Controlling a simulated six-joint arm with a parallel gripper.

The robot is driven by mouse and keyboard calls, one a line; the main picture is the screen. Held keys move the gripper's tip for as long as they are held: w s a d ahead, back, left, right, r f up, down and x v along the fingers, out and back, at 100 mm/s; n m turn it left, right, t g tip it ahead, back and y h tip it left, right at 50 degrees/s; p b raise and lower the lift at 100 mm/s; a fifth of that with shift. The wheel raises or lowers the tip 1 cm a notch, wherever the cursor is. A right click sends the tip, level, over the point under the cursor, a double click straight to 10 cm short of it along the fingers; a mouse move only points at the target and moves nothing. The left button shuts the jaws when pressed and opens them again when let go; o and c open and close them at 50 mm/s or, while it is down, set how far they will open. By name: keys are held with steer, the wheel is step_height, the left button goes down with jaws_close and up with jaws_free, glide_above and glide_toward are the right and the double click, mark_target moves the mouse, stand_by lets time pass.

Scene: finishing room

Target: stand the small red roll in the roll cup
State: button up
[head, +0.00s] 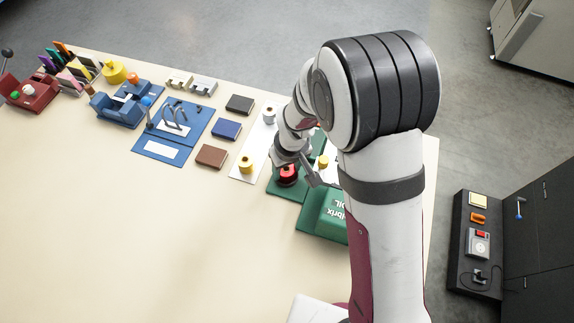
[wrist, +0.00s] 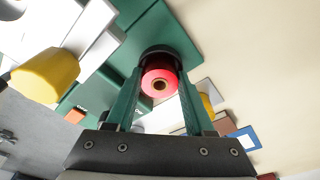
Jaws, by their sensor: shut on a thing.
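The small red roll (head: 287,170) is at the green stand (head: 277,189) in the head view. A dark round cup (wrist: 157,50) lies right behind the roll in the wrist view, over a green base. In the head view dark shows around the roll's lower part. The roll looks upright at the cup; how deep it sits is hidden.
A yellow roll (head: 246,166) and a grey roll (head: 269,116) stand on a white mat left of the stand. A green box (head: 322,214) is close on the near side. Brown, blue and black blocks lie further left. The front left of the table is clear.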

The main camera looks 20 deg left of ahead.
mark_target(290, 176)
steer(key=shift+f, duration=0.2)
steer(key=o, duration=1)
step_height(290, 176, up, 11)
steer(key=s+d, duration=0.1)
steer(key=shift+s+d, duration=0.1)
steer(key=shift+d, duration=0.05)
